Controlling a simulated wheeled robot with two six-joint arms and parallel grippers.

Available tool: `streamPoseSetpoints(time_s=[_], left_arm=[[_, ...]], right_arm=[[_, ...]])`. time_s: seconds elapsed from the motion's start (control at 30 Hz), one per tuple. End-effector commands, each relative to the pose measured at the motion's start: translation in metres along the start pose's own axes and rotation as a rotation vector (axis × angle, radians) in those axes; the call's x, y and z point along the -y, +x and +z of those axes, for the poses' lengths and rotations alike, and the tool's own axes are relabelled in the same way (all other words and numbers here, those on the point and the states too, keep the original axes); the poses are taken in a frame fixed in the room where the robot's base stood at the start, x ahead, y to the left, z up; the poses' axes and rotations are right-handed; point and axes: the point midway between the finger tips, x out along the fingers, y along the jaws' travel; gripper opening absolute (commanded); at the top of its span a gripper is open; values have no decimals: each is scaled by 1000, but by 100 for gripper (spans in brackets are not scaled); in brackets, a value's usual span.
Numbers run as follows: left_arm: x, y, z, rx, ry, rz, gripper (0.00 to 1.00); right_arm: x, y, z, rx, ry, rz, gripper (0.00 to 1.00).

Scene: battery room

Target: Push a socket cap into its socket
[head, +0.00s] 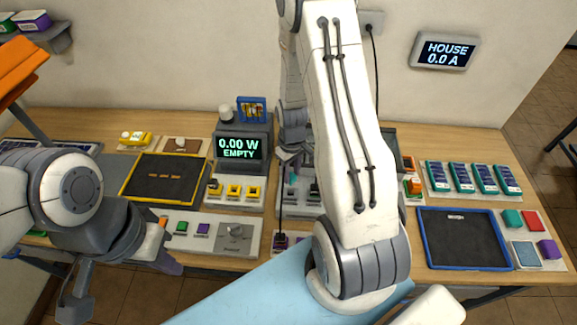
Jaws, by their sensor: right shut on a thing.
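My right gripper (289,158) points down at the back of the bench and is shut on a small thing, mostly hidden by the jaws. A bit of teal and pink shows there, but I cannot tell if it is a socket cap. It is above a grey panel (298,197) partly hidden by my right arm. Left of it, a grey unit (232,175) with a lit display reading 0.00 W EMPTY has several yellow sockets (234,190) in front. My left gripper (120,281) hangs at the lower left, fingers apart and empty, away from the sockets.
A black tray with a yellow rim (125,191) is at the left. A blue-rimmed tray (420,250) is at the right, with several teal cells (462,178) behind it. My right arm blocks the middle.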

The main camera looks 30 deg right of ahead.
Motion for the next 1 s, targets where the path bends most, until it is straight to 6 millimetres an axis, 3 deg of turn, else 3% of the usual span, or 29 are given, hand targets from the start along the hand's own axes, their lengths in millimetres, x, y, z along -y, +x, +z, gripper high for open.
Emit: streamPoseSetpoints(time_s=[0.43,1.0], left_arm=[[3,39,2,0,0,0,0],[3,41,2,0,-1,0,0]], right_arm=[[0,47,0,0,0,0,0],[0,50,0,0,1,0,0]])
